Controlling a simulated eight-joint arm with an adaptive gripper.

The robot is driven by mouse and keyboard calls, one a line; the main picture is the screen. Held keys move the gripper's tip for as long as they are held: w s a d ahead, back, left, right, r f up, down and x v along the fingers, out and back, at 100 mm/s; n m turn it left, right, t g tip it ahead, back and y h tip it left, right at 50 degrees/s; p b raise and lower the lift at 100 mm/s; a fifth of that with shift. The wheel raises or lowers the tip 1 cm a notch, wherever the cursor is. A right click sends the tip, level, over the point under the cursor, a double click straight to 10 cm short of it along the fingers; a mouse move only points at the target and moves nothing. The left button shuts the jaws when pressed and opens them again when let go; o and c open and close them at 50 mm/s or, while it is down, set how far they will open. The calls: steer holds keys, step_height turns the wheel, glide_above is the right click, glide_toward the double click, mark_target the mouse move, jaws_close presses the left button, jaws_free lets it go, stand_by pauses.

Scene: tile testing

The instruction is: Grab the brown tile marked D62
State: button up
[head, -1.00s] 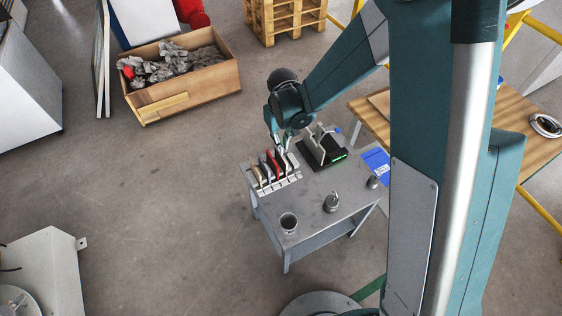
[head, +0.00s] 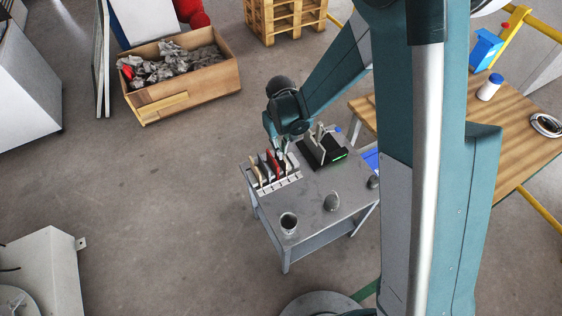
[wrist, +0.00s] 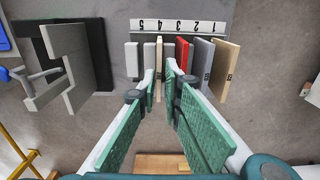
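Several upright tiles stand in a slotted grey rack (wrist: 180,26) with numbered slots; in the head view the rack (head: 282,184) sits at the table's left end. In the wrist view a narrow tan-brown tile (wrist: 159,68) shows edge-on between my fingertips. A wider beige tile (wrist: 225,68) stands at the far right. Both carry small marks that I cannot read, so I cannot tell which is D62. A red tile (wrist: 182,48) and grey tiles stand among them. My gripper (wrist: 161,76) is open, its fingers either side of the narrow tile; contact is unclear.
A black device with pale upright plates (head: 322,149) stands right of the rack, close to my gripper. A metal cup (head: 289,222) and small metal pieces (head: 332,201) are on the grey table (head: 312,195). A wooden table (head: 515,110) is at the right.

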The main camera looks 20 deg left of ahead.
steer(key=shift+w+f+b, duration=0.1)
steer(key=shift+f+b, duration=0.65)
steer(key=shift+f, duration=1.85)
jaws_close()
steer(key=shift+r, duration=0.15)
steer(key=shift+r+p, duration=1.15)
steer(key=shift+r, duration=3.7)
